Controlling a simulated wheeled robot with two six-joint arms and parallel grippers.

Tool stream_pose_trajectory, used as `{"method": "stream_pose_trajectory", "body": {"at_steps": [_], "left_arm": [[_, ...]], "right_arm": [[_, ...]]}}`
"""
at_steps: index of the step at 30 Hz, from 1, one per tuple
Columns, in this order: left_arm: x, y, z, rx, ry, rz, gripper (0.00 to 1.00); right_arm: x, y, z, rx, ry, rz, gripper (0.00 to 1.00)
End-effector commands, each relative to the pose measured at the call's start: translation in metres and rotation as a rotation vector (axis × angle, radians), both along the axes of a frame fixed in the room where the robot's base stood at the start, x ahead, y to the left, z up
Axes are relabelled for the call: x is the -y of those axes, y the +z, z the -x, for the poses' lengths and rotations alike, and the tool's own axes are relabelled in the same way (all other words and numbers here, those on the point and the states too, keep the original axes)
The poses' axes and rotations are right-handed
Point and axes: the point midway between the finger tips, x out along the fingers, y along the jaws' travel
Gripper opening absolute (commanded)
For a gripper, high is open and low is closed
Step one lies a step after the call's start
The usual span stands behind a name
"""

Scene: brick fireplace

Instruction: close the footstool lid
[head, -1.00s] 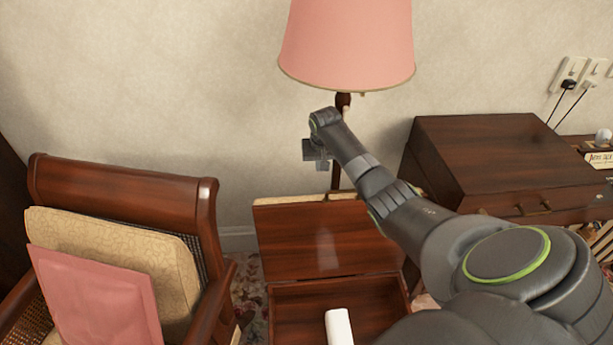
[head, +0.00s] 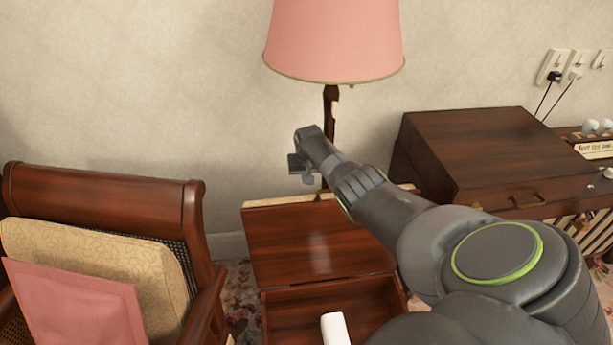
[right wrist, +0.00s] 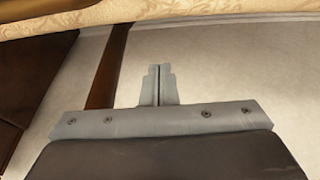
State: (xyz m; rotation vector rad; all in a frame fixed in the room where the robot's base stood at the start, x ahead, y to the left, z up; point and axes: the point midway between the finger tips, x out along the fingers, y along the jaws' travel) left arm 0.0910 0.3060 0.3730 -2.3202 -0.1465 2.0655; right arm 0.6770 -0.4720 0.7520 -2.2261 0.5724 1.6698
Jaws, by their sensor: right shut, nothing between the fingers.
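The footstool (head: 325,307) is an open wooden box at the bottom centre of the head view. Its lid (head: 300,243) stands raised at the back, dark wood facing me, with a pale cushion edge along the top. My right arm reaches over from the right. Its gripper (head: 304,168) is above and behind the lid's top edge, near the lamp pole. In the right wrist view my right gripper (right wrist: 158,84) has its fingers together and empty. The patterned cushion of the lid (right wrist: 200,14) runs across the top of that view, apart from the fingertips. My left gripper is not in view.
A white object (head: 335,329) shows at the footstool's front. A wooden armchair (head: 110,205) with a pink cushion (head: 75,308) stands at left. A pink lamp (head: 333,40) stands behind the lid. A dark wooden cabinet (head: 500,150) is at right.

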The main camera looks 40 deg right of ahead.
Motion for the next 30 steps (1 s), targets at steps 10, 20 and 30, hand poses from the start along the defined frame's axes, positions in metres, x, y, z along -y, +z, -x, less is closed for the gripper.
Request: {"method": "stream_pose_trajectory", "body": {"at_steps": [10,20,30], "left_arm": [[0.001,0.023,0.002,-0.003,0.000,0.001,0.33],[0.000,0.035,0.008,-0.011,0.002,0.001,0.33],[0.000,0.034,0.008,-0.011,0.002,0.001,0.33]], "right_arm": [[-0.010,-0.004,0.018,-0.001,0.001,0.000,0.00],[-0.018,-0.007,0.033,0.000,0.001,0.000,0.00],[-0.018,-0.008,0.033,0.000,0.000,0.000,0.00]]}}
